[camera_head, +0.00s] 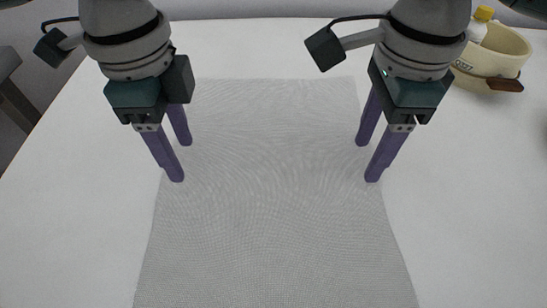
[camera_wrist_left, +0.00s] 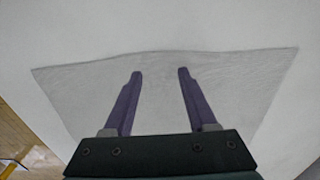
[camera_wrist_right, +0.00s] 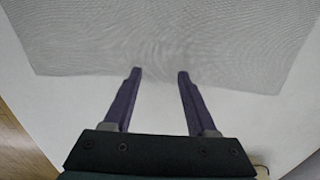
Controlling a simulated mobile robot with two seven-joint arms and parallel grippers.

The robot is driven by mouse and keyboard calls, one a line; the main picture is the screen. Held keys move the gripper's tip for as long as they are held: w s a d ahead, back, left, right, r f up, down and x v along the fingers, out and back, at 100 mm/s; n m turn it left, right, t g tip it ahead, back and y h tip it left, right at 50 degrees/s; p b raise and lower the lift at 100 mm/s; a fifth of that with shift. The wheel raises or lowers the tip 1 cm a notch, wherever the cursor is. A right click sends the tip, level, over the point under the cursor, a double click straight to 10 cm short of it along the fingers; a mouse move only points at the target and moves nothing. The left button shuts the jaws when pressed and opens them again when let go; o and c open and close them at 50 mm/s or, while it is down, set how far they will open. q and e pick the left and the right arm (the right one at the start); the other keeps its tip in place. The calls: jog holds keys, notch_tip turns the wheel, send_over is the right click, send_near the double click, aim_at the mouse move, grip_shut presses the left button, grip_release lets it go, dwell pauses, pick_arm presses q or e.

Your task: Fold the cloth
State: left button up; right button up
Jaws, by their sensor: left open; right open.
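A thin grey cloth (camera_head: 275,220) lies flat and spread out on the white table, running past the bottom of the head view. My left gripper (camera_head: 181,162) is open and empty at the cloth's left edge. In the left wrist view its fingertips (camera_wrist_left: 160,72) are apart, over the cloth (camera_wrist_left: 235,85), close to one edge. My right gripper (camera_head: 367,162) is open and empty at the cloth's right edge. In the right wrist view its fingertips (camera_wrist_right: 160,72) are apart at the cloth's border (camera_wrist_right: 165,40). Whether any fingertip touches the cloth is unclear.
A cream pot (camera_head: 500,55) with a brown handle (camera_head: 505,85) stands at the back right, with a yellow-capped white bottle (camera_head: 479,25) in or behind it.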

pick_arm(q)
jog(key=shift+f, duration=0.3)
pick_arm(e)
jog(key=shift+w+f, duration=0.1)
jog(key=shift+f, duration=0.15)
pick_arm(q)
jog(key=shift+w, duration=0.1)
pick_arm(e)
jog(key=shift+f, duration=0.1)
pick_arm(q)
jog(key=shift+f+b, duration=0.3)
jog(key=shift+b, duration=0.05)
pick_arm(e)
jog(key=shift+f, duration=0.25)
pick_arm(q)
jog(key=shift+r, duration=0.15)
jog(key=shift+c, duration=0.4)
pick_arm(e)
jog(key=shift+r, duration=0.15)
jog(key=shift+c, duration=0.4)
pick_arm(q)
grip_shut()
pick_arm(e)
grip_shut()
pick_arm(q)
jog(key=shift+r+p, duration=0.1)
jog(key=shift+p, duration=0.2)
pick_arm(e)
jog(key=shift+r, duration=0.15)
